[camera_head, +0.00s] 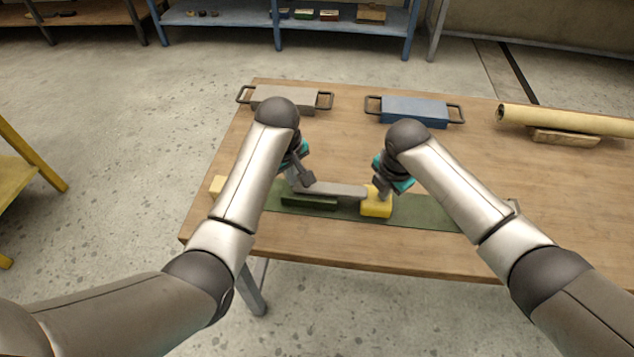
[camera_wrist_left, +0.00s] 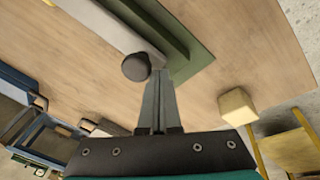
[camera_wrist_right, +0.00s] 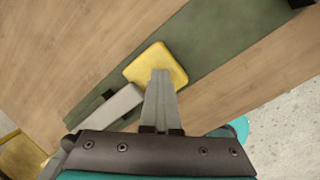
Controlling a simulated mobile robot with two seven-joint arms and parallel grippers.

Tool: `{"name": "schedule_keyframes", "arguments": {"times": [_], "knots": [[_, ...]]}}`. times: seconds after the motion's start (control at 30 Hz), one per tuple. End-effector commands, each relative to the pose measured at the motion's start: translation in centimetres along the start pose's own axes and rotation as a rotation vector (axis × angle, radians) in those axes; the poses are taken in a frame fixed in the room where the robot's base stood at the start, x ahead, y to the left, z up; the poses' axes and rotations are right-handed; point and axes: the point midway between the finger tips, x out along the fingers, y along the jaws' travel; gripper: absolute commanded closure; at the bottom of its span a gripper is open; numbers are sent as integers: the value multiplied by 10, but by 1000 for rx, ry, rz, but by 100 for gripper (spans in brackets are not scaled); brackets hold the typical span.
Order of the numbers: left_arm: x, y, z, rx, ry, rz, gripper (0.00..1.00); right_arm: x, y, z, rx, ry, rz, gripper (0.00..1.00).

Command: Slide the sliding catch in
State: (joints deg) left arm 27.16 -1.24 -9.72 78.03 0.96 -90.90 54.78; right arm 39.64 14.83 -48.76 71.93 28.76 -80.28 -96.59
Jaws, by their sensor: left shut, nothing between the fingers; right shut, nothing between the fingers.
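The sliding catch is a grey bar (camera_head: 338,190) with a round dark knob (camera_wrist_left: 136,66), lying along a dark green rail (camera_head: 308,202) on a green base strip (camera_head: 430,213). Its right end is at a yellow block (camera_head: 377,206); I cannot tell whether they touch. My left gripper (camera_head: 293,180) is shut and empty, its tips beside the knob; it also shows in the left wrist view (camera_wrist_left: 160,72). My right gripper (camera_head: 383,194) is shut and empty, its tips at the yellow block (camera_wrist_right: 150,62), seemingly over or against it.
A pale yellow block (camera_head: 217,186) sits at the table's left edge. A grey handled block (camera_head: 270,98) and a blue handled block (camera_head: 415,110) stand at the back. A beige roll (camera_head: 570,120) rests on a wooden cradle (camera_head: 565,138).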

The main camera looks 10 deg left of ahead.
Motion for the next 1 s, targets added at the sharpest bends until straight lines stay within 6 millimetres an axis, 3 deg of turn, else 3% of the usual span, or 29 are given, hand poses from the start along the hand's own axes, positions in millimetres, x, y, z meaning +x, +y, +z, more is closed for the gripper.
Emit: {"name": "schedule_keyframes", "arguments": {"times": [0.27,1.0], "knots": [[-2,3,3,1,0,1,100,4,-4,-3,-1,6,-12,100],[-55,-2,-22,-1,2,2,100,4,-5,-3,0,6,-12,100]]}}
